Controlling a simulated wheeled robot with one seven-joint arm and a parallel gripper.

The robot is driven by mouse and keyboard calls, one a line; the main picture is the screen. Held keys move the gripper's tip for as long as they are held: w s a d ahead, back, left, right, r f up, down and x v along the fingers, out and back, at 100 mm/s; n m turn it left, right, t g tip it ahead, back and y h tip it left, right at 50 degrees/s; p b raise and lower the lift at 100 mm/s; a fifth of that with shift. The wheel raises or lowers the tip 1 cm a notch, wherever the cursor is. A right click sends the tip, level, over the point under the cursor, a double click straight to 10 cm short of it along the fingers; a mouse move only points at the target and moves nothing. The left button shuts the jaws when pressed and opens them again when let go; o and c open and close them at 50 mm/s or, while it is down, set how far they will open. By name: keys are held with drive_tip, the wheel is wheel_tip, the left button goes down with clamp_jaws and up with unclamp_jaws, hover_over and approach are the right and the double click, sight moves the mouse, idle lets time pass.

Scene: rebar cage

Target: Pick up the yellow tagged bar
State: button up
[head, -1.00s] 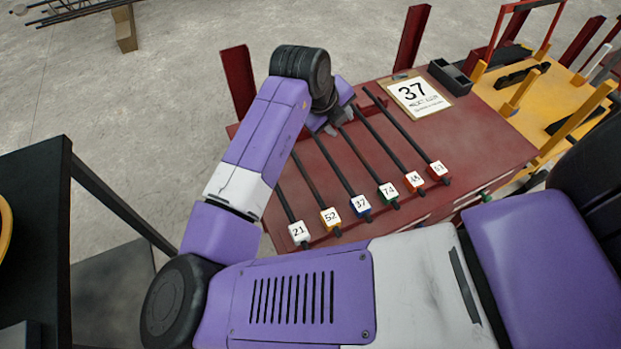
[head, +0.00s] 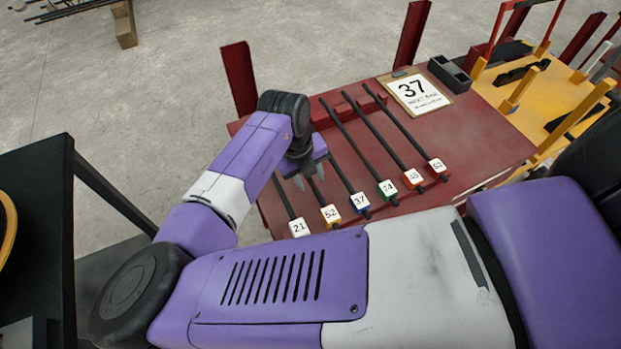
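The yellow tagged bar (head: 320,197) is a thin dark rod on the red table, with a cube tag (head: 330,214) that has yellow sides and reads 52. It lies between the bar tagged 21 (head: 285,200) and the blue tagged bar marked 37 (head: 341,168). Its far part is hidden behind my arm. My gripper (head: 311,182) points down over the yellow tagged bar, with its two fingers apart on either side of the rod in the picture. I cannot tell whether they touch it or how high they are.
Bars tagged 74 (head: 388,190), 45 (head: 412,178) and a further orange-red one (head: 437,167) lie to the right on the red table (head: 480,145). A sign reading 37 (head: 417,94) and a black box (head: 450,73) sit at the back. Red posts (head: 240,80) rise there.

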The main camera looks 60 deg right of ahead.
drive_tip(key=shift+d+f, duration=0.1)
drive_tip(key=shift+f, duration=0.3)
drive_tip(key=shift+c, duration=0.5)
clamp_jaws()
drive_tip(key=shift+r, duration=0.1)
idle(0.6)
